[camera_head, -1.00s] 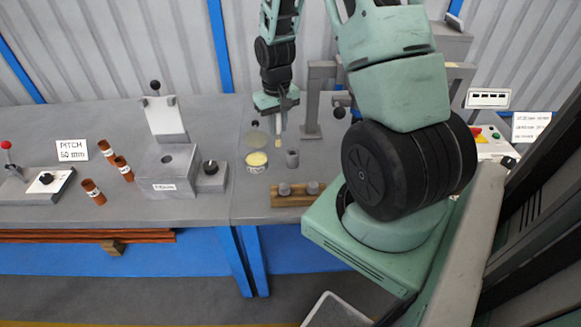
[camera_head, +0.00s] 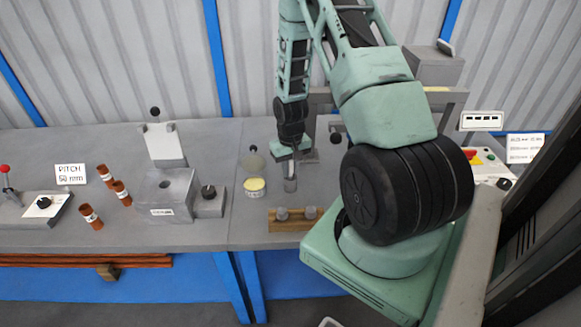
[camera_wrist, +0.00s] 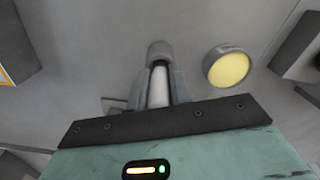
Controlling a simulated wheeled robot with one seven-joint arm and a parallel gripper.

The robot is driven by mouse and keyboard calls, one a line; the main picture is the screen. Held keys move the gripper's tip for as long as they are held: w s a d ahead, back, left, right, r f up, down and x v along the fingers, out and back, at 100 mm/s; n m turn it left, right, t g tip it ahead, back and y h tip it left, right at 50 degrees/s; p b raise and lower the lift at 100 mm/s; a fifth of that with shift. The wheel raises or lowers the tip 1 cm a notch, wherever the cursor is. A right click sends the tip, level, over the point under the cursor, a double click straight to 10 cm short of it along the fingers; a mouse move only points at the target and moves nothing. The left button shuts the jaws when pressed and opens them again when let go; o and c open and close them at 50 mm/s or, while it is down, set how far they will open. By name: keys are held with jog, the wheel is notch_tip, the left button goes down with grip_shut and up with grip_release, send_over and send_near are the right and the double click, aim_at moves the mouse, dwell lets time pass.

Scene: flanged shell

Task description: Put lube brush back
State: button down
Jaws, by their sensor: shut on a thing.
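My gripper (camera_head: 290,168) is shut on the lube brush, a pale cylinder that shows between the fingers in the wrist view (camera_wrist: 160,85). In the head view the fingers are right at the top of a small grey cup (camera_head: 291,185) standing on the bench. The cup also shows in the wrist view (camera_wrist: 160,48), in line with the brush, just past the fingertips. The brush's lower end is hidden, so I cannot tell how deep it is in the cup. An open tin of yellow grease (camera_head: 254,186) stands left of the cup; it also shows in the wrist view (camera_wrist: 229,68).
A wooden rack (camera_head: 292,221) with two grey pieces stands in front of the cup. A grey block fixture (camera_head: 168,193) is to the left, with several brown tubes (camera_head: 120,191) beyond it. A grey frame (camera_head: 318,105) stands behind the gripper.

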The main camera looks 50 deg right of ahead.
jog(key=shift+f, duration=0.1)
jog(key=shift+f, duration=0.1)
jog(key=c, duration=1.3)
grip_release()
